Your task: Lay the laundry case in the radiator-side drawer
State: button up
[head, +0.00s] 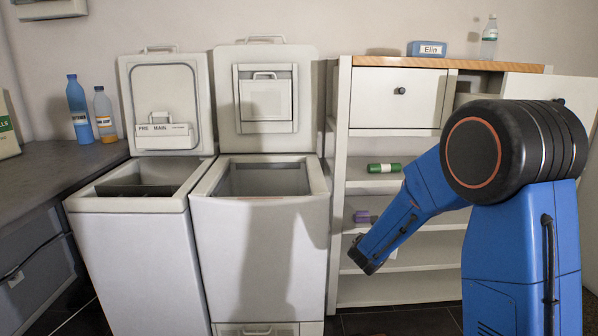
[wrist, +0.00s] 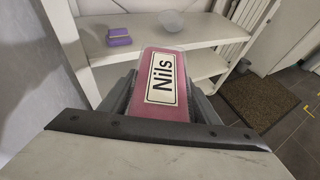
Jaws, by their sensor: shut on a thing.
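A dark pink case (wrist: 184,60) with a white "Nils" label is in the wrist view. My gripper (wrist: 160,90) is shut on it, with a dark finger on each side. In the head view, my gripper and this case cannot be made out; my blue arm reaches down to the left in front of the shelves. A white drawer front (head: 398,97) with a dark knob is at the top left of the cabinet and looks shut. To its right is a compartment, partly hidden by my arm, with a white panel (head: 552,88) standing out beside it.
Two white toploaders have raised lids; the right one (head: 262,215) stands beside the cabinet. A blue "Elin" case (head: 427,49) and a clear bottle (head: 489,38) are on the cabinet top. A green roll (head: 384,168) and a purple item (wrist: 119,37) lie on shelves. A radiator (wrist: 246,14) shows behind.

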notch_tip(320, 180, down, 13)
jog(key=w+n+t+y, duration=0.1)
jog(key=w+n+y, duration=0.1)
jog(key=shift+a, duration=0.15)
jog(key=shift+w+r, duration=0.1)
jog(key=shift+r, duration=0.05)
